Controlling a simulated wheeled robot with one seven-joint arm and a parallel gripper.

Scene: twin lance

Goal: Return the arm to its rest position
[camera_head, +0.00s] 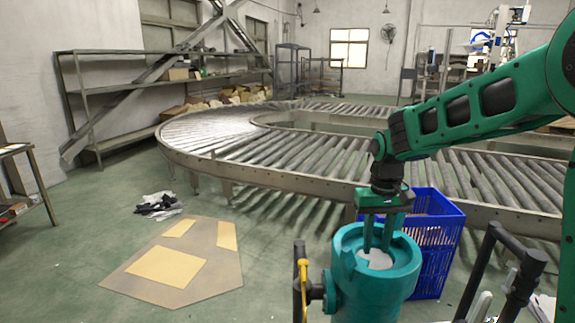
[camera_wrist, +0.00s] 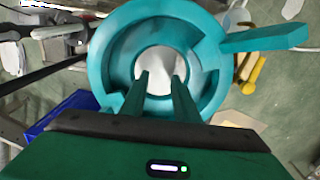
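My arm is green and reaches in from the right side of the head view. My gripper (camera_head: 378,245) points straight down into the round open top of a teal cylinder (camera_head: 372,297). In the wrist view, the two fingers of my gripper (camera_wrist: 160,78) stand apart, with a gap between them. A pale round surface (camera_wrist: 160,65) lies inside the ring of the teal cylinder (camera_wrist: 110,62), beyond the fingertips. Nothing is seen held between the fingers. Whether the fingertips touch the pale surface cannot be told.
A blue crate (camera_head: 432,245) stands close behind the cylinder. A curved roller conveyor (camera_head: 240,130) runs across the middle. Dark rails (camera_head: 300,282) and a yellow handle (camera_head: 303,272) are beside the cylinder. Brown sheeting (camera_head: 180,262) lies on the open floor at left.

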